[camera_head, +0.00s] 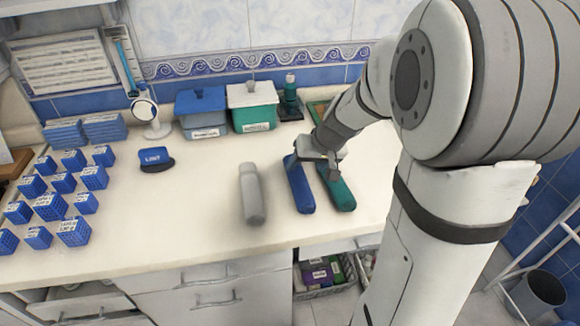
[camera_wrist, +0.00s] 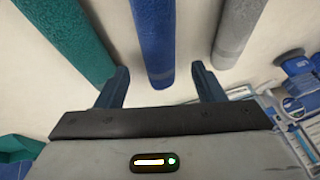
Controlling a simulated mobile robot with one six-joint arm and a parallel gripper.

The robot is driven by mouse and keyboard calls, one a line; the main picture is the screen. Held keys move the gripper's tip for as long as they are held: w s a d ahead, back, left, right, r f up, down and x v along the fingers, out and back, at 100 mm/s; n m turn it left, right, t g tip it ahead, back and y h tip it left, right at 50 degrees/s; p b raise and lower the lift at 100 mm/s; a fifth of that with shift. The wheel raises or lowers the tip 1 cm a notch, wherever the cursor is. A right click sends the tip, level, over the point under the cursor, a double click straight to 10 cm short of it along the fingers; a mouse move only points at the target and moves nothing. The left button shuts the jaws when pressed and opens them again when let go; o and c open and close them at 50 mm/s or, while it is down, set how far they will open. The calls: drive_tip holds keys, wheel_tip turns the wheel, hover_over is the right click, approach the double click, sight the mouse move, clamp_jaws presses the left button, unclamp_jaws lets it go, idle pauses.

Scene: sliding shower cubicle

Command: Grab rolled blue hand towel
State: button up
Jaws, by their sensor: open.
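The rolled blue hand towel (camera_head: 299,187) lies lengthwise on the white counter, between a grey roll (camera_head: 252,194) on its left and a green roll (camera_head: 337,188) on its right. My gripper (camera_head: 316,160) is at the far end of the blue and green rolls, partly hiding them. In the wrist view the blue towel (camera_wrist: 154,38) has its end between the two open fingers of my gripper (camera_wrist: 160,86), touching neither. The green roll (camera_wrist: 72,38) lies beside the left finger and the grey roll (camera_wrist: 237,32) beyond the right one.
Blue and green lidded boxes (camera_head: 203,113) (camera_head: 252,107) and a dark green bottle (camera_head: 290,99) stand at the back by the tiled wall. Several small blue baskets (camera_head: 48,205) fill the left. A blue cap-like item (camera_head: 155,159) lies mid-counter, with clear counter around it.

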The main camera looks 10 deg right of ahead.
sight(301, 176)
drive_tip(key=x, duration=0.7)
drive_tip(key=shift+f, duration=0.35)
drive_tip(key=shift+c, duration=0.3)
drive_tip(key=c, duration=0.7)
